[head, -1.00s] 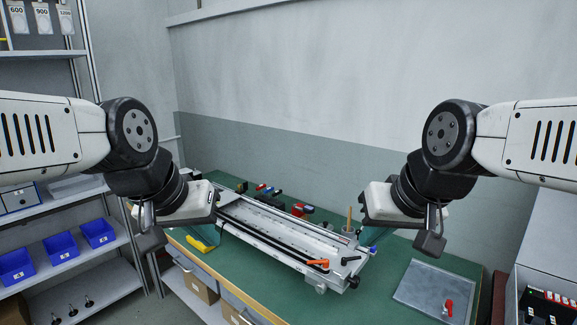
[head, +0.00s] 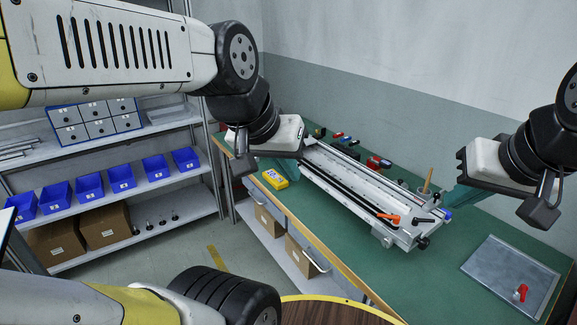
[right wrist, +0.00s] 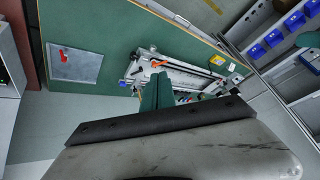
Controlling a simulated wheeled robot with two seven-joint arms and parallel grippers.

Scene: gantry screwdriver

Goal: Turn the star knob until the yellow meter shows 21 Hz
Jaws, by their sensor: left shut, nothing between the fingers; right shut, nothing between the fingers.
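The yellow meter (head: 275,179) lies on the green bench left of the gantry rail; its reading is too small to make out. It also shows in the right wrist view (right wrist: 232,67). The silver gantry (head: 362,193) lies along the bench. A dark knob (head: 423,243) is at its near end; I cannot tell whether it is the star knob. My left gripper (head: 302,147) is shut and empty above the gantry's far end, its fingers mostly hidden. My right gripper (head: 448,198) is shut and empty above the near end; its green fingers (right wrist: 157,93) show in the right wrist view.
An orange lever (head: 388,218) and a blue part (head: 447,214) are at the gantry's near end. A grey plate (head: 505,275) with a red lever (head: 521,292) lies to its right. Shelves with blue bins (head: 120,178) stand left. A round wooden top (head: 330,312) is at the bottom.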

